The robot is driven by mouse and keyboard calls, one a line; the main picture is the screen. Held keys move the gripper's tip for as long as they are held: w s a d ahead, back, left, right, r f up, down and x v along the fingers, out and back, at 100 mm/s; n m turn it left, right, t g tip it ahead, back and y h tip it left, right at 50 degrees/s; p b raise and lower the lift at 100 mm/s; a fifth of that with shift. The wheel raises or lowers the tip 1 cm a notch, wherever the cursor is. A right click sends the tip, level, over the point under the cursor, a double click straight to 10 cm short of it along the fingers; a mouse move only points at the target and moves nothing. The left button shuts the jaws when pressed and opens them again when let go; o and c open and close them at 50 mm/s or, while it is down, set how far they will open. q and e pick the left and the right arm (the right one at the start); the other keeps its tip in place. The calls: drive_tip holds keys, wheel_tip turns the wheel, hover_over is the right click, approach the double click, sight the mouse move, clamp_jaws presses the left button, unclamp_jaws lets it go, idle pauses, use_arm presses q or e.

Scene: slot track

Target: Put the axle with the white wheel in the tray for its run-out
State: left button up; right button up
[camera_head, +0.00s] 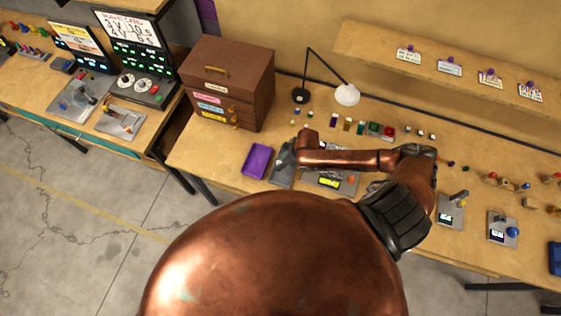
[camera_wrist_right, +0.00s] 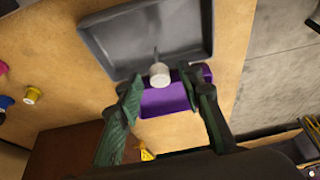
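The axle with the white wheel (camera_wrist_right: 159,75) shows in the right wrist view, at the near side of a shallow grey tray (camera_wrist_right: 203,45), its thin shaft pointing across the tray floor. My right gripper (camera_wrist_right: 162,84) has its two fingers apart, one on each side of the wheel, with visible gaps. I cannot tell whether the wheel rests on the tray. In the head view my right gripper (camera_head: 284,153) is over the grey tray (camera_head: 281,180), and its arm and hand hide the axle. My left gripper is not in view.
A purple tray (camera_head: 257,160) lies just left of the grey tray. A brown drawer box (camera_head: 227,80) and a lamp (camera_head: 346,94) stand behind. Several small coloured parts and a grey fixture plate (camera_head: 350,186) lie to the right, near my forearm.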

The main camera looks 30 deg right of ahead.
drive_tip(key=v, duration=1.2)
drive_tip(key=shift+b, duration=0.3)
